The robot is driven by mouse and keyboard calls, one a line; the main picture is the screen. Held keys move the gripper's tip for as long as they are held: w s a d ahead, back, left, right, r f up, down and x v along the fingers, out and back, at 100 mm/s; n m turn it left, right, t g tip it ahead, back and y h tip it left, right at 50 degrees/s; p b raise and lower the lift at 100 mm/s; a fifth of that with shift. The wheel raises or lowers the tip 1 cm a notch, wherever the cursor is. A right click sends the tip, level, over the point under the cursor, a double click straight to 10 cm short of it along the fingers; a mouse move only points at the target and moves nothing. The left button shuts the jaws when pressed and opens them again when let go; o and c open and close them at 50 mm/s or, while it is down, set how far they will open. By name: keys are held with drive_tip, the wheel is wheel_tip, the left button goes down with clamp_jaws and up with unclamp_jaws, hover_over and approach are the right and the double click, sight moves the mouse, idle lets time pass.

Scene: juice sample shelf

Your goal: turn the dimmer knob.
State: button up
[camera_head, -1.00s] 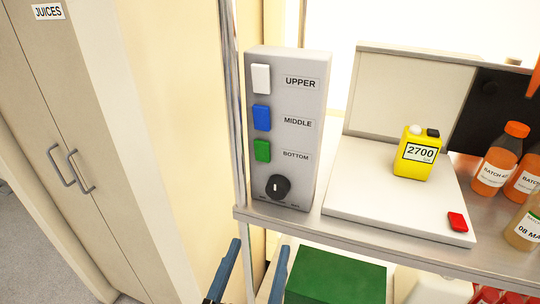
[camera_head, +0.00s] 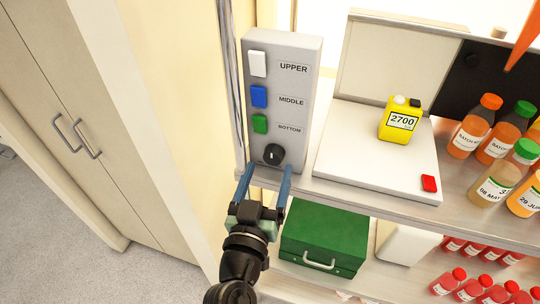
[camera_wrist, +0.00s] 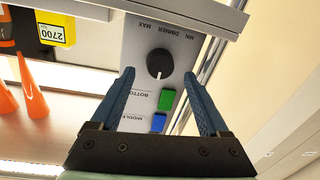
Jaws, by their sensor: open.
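The dimmer knob (camera_head: 273,154) is a round black dial with a white pointer mark, low on a grey control panel (camera_head: 297,150). My gripper (camera_head: 266,168) is open, with blue fingers pointing up at the lower part of the panel, just below the knob. In the wrist view the picture is upside down; the knob (camera_wrist: 160,62) lies ahead of and between my fingertips (camera_wrist: 159,72), with the words DIMMER, MIN and MAX near it. No contact between fingers and knob is visible.
White, blue (camera_head: 259,97) and green (camera_head: 260,124) switches sit above the knob. A metal shelf (camera_head: 385,205) holds a white scale (camera_head: 365,165) with a yellow 2700 container (camera_head: 398,123), plus bottles at right. A green case (camera_head: 325,236) is below; a cabinet stands left.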

sight(274, 155)
drive_tip(key=shift+x, duration=1.35)
clamp_jaws()
